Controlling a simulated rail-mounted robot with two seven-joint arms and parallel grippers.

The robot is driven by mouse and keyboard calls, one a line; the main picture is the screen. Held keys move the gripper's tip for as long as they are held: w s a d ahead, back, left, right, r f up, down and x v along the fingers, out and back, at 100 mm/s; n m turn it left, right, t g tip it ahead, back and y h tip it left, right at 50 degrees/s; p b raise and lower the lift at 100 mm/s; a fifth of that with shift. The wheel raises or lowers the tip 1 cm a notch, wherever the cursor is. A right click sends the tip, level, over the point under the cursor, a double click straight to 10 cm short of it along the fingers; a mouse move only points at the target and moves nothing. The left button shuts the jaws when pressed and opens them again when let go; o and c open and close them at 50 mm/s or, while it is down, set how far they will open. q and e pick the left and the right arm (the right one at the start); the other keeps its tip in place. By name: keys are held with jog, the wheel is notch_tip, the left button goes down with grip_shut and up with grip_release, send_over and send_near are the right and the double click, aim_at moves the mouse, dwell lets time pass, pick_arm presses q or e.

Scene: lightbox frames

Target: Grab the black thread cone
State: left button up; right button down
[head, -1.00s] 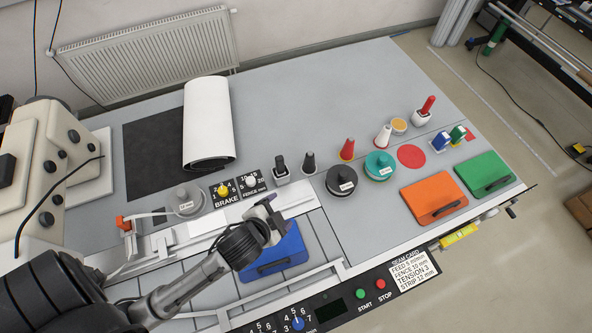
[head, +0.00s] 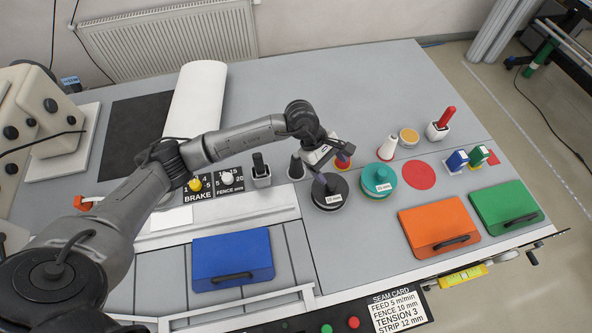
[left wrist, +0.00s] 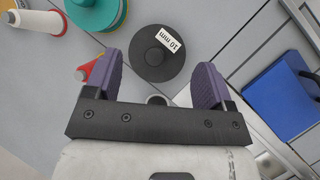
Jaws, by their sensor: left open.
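The black thread cone (head: 296,167) stands upright on the table in the head view, just left of my left gripper (head: 331,170). The gripper is open and empty, raised above the table, with its purple fingers pointing down. In the left wrist view the open fingers (left wrist: 162,68) frame the black disc labelled "10 mm" (left wrist: 165,66) beyond them. A small dark round top shows between the finger bases and is mostly hidden by the gripper; it looks like the cone's tip, but I cannot be sure. My right gripper is not in view.
A red cone (left wrist: 90,69) stands close to one finger. The teal spool (head: 379,180), white cone (head: 387,147) and black-topped white block (head: 261,171) are nearby. Blue (head: 232,258), orange (head: 437,229) and green (head: 506,205) lids lie in front.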

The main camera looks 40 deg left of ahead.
aim_at(296, 156)
pick_arm(q)
jog(key=w+a+m+g+y+b, duration=0.15)
jog(key=a+y, duration=0.45)
jog(key=a, duration=0.7)
jog(key=shift+n, duration=0.25)
jog(key=f+p, duration=0.1)
jog(key=f, duration=0.6)
jog(key=shift+a, duration=0.2)
jog(key=shift+f, duration=0.75)
jog(key=shift+w+f+p, duration=0.15)
jog(key=shift+f+p, duration=0.7)
jog(key=shift+f, duration=1.8)
jog(key=shift+c, duration=0.2)
jog(key=c, duration=1)
jog(key=shift+r, duration=0.1)
